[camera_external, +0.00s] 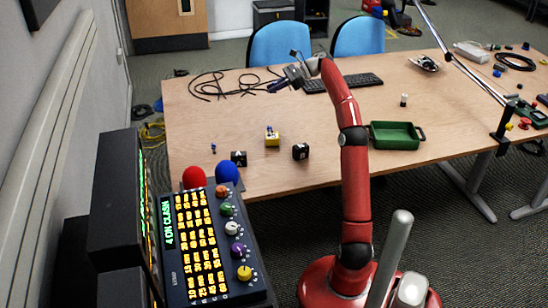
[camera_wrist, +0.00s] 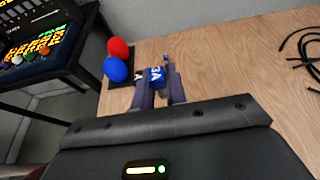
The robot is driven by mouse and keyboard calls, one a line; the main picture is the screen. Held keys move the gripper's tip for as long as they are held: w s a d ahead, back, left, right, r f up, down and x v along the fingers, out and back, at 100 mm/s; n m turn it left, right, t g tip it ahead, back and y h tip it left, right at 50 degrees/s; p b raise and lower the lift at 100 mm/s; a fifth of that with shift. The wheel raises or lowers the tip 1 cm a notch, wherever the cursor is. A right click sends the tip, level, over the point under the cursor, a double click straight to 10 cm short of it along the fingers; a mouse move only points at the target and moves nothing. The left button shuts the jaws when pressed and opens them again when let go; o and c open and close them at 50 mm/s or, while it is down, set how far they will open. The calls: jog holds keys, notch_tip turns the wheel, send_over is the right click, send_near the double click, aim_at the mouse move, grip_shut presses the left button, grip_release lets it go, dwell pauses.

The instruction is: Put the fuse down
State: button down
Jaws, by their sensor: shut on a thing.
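My gripper (camera_wrist: 160,82) is shut on a small blue fuse (camera_wrist: 156,77) with white lettering, held between the two fingertips in the wrist view. In the external view my gripper (camera_external: 279,85) is above the back part of the table (camera_external: 340,165), near the black cables. The fuse is too small to make out there. A small blue piece (camera_external: 213,148) stands on the table at the front left, and a yellow block (camera_external: 272,140) with a blue piece on top stands to its right.
Black cubes (camera_external: 238,158) (camera_external: 300,151) stand near the front edge. A green tray (camera_external: 395,137) is right of my arm. Black cables (camera_external: 225,85) and a keyboard (camera_external: 345,83) lie at the back. A panel with red (camera_external: 194,177) and blue domes stands front left. Mid-table has bare room.

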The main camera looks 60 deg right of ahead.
jog(key=b, duration=0.4)
send_over(275, 134)
notch_tip(275, 134, down, 16)
jog(key=shift+r, duration=0.25)
jog(key=f, duration=0.1)
jog(key=f+b, duration=0.1)
jog(key=f, duration=0.1)
jog(key=shift+s+f, duration=0.25)
jog(key=shift+s, duration=0.1)
jog(key=shift+w+d+f, duration=0.1)
jog(key=shift+w+f, duration=0.15)
jog(key=shift+f, duration=0.15)
jog(key=c, duration=1.5)
grip_release()
jog(key=shift+r, duration=0.2)
jog(key=shift+o, duration=0.3)
jog(key=shift+r, duration=0.15)
jog(key=shift+r, duration=0.1)
jog(key=p+v, duration=0.2)
jog(key=v, duration=0.9)
jog(key=shift+s+d+r, duration=0.2)
jog(key=shift+s+r, duration=0.05)
jog(key=shift+s, duration=0.05)
jog(key=shift+a, duration=0.1)
